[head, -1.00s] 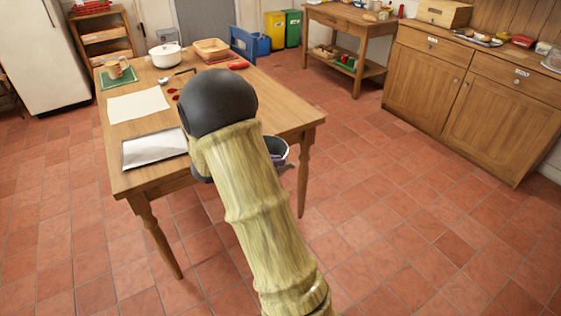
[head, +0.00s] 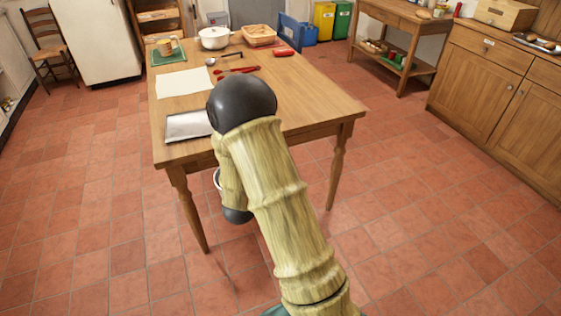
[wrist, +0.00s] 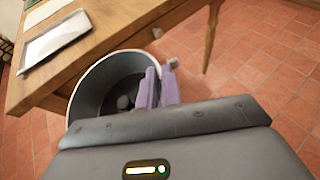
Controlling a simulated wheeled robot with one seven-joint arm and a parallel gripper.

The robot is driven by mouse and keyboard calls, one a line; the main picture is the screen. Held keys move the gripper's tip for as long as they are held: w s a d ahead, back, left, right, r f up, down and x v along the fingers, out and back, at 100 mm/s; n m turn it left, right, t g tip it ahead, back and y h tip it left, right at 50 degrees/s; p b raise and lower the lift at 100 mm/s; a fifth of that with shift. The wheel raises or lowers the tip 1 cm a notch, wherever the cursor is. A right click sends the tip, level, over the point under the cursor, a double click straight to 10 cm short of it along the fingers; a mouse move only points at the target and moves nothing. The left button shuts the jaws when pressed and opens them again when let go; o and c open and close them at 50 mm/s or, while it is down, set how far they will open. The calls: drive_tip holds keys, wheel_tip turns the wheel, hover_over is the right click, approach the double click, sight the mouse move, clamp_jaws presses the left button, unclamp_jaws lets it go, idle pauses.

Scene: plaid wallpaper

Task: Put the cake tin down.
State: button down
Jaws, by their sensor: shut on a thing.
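The cake tin (wrist: 75,103) is a round, deep, grey metal tin with a pale rim. My gripper (wrist: 160,88) has purple fingers shut on its wall at the right side in the wrist view. The tin is tilted in that picture, with its open top towards the camera. It is in front of the near edge of the wooden table (head: 310,100), over the floor. In the head view my arm hides my gripper and nearly all of the tin; only a sliver of the tin (head: 217,179) shows left of the arm.
A silver tray (head: 187,126) lies at the table's near left corner, with a white sheet (head: 185,82) behind it. Utensils, a white pot (head: 214,38), a basket (head: 259,35) and a green mat (head: 166,55) are farther back. The table's right part is bare.

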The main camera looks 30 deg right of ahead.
drive_tip(key=a+f+n+y, duration=0.1)
drive_tip(key=a, duration=0.1)
drive_tip(key=a+f+n+t+y, duration=0.1)
drive_tip(key=a, duration=0.2)
drive_tip(key=s+a+f+n+t+y, duration=0.1)
drive_tip(key=a+f, duration=0.1)
drive_tip(key=shift+a+f+n+y, duration=0.1)
drive_tip(key=shift+a+n+y, duration=0.15)
drive_tip(key=shift+n+y, duration=0.05)
drive_tip(key=shift+w+a+f, duration=0.1)
drive_tip(key=shift+a, duration=0.2)
